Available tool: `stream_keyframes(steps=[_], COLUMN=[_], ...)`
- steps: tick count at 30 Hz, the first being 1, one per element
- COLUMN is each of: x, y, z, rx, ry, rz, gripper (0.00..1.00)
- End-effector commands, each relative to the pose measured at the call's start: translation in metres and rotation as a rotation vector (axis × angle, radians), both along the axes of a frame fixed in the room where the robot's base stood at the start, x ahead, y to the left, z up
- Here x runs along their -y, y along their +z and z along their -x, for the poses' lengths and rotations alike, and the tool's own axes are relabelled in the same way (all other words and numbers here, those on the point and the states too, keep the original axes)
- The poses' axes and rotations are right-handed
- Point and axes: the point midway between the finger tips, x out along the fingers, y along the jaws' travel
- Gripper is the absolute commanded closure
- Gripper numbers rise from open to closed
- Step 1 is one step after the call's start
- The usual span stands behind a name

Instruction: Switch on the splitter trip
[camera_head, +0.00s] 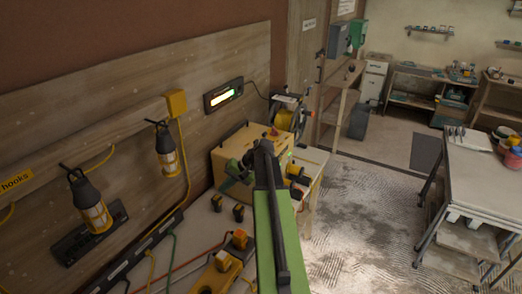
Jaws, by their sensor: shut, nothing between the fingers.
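A yellow splitter box (236,145) stands on the bench against the wooden wall panel. A small red part (274,132) shows on its top and a small green light on its right side. Dark plugs sit around it, one with a yellow end (297,172) on the right. My green arm reaches up from the bottom of the picture across the box. Its dark end, with my gripper (264,150), is over the box's front and appears shut and empty. The arm hides part of the box front. I cannot make out the trip switch or whether the gripper touches it.
Loose black and yellow plugs (238,212) lie on the bench left of my arm. Two caged lamps (166,150) hang on the wall. A lit display (224,95) and a cable reel (284,119) are behind the box. Open floor lies to the right, before a wheeled table (486,160).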

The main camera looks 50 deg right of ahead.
Motion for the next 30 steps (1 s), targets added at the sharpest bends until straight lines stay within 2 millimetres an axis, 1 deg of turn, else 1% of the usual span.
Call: stream_keyframes(steps=[1,2,3,5,6,9,10,12,14,23,26,30], x=[0.060,0.088,0.124,0.171,0.197,0.242,0.251,0.263,0.266,0.265,0.264,0.258], y=[0.022,0.032,0.045,0.064,0.074,0.092,0.096,0.101,0.102,0.101,0.096,0.082], z=[0.009,0.017,0.029,0.049,0.062,0.089,0.095,0.104,0.107,0.106,0.099,0.078], rx=[0.054,0.089,0.136,0.201,0.238,0.309,0.323,0.344,0.352,0.352,0.352,0.351], ry=[-0.105,-0.159,-0.225,-0.314,-0.363,-0.450,-0.466,-0.490,-0.497,-0.497,-0.495,-0.494], rz=[-0.053,-0.081,-0.116,-0.159,-0.183,-0.221,-0.227,-0.237,-0.241,-0.241,-0.240,-0.240], gripper=[1.00,1.00,1.00,1.00,1.00,1.00,1.00,1.00,1.00,1.00,1.00,1.00])
